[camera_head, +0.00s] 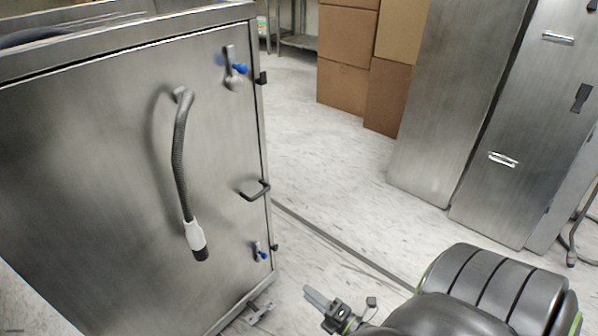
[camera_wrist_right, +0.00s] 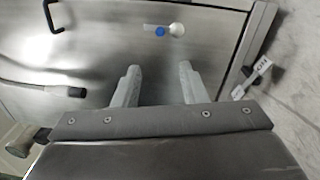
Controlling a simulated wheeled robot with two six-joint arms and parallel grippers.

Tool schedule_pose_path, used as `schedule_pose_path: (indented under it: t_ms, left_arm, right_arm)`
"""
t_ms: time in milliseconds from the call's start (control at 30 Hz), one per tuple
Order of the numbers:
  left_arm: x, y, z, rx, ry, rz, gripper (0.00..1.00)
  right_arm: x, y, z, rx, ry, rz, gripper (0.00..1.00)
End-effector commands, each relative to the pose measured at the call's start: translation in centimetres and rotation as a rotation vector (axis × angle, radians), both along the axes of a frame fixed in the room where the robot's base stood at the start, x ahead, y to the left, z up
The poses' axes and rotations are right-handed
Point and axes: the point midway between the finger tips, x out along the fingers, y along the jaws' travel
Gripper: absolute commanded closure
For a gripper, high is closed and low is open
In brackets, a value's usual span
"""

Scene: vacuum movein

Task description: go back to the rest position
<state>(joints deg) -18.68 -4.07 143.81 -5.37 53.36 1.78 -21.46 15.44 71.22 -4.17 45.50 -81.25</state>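My right gripper (camera_head: 322,303) shows at the bottom of the head view, in front of and to the right of the steel vacuum chamber, apart from it. In the right wrist view its two pale fingers (camera_wrist_right: 158,84) stand apart with nothing between them. My left gripper is in neither view. The steel chamber (camera_head: 110,150) fills the left of the head view, with a dark flexible hose (camera_head: 181,160) ending in a white and black nozzle that hangs down its face. Its door handle (camera_head: 254,190) and two blue-knobbed latches, upper (camera_head: 238,69) and lower (camera_head: 260,251), are at the right edge.
Tall steel cabinets (camera_head: 460,100) stand at the right. Brown cardboard boxes (camera_head: 347,50) are stacked at the back. A dark strip (camera_head: 340,240) runs across the floor. Pale floor (camera_head: 320,160) is open between the chamber and the cabinets. A caster foot (camera_head: 258,312) sticks out below the chamber.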

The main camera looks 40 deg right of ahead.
Motion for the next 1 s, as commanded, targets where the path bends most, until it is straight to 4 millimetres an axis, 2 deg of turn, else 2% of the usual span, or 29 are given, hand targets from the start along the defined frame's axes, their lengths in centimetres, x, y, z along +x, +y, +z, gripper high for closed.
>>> schedule_pose_path:
  t_ms: [167, 767, 867, 967, 1000]
  left_arm:
    - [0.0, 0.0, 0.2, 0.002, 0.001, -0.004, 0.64]
    - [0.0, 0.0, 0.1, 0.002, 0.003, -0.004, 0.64]
    - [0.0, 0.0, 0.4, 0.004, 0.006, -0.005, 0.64]
    - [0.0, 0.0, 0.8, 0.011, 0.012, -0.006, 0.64]
    - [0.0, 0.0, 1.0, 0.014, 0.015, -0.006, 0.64]
  right_arm:
    - [-0.9, -0.1, -0.1, 0.0, 0.001, 0.0, 0.62]
    - [-0.8, 0.0, 0.2, 0.006, -0.005, 0.001, 0.62]
    - [-0.1, 0.8, 2.0, 0.056, -0.045, 0.014, 0.62]
    - [1.3, 2.4, 6.2, 0.172, -0.136, 0.052, 0.62]
    - [1.9, 3.3, 8.5, 0.237, -0.183, 0.075, 0.62]
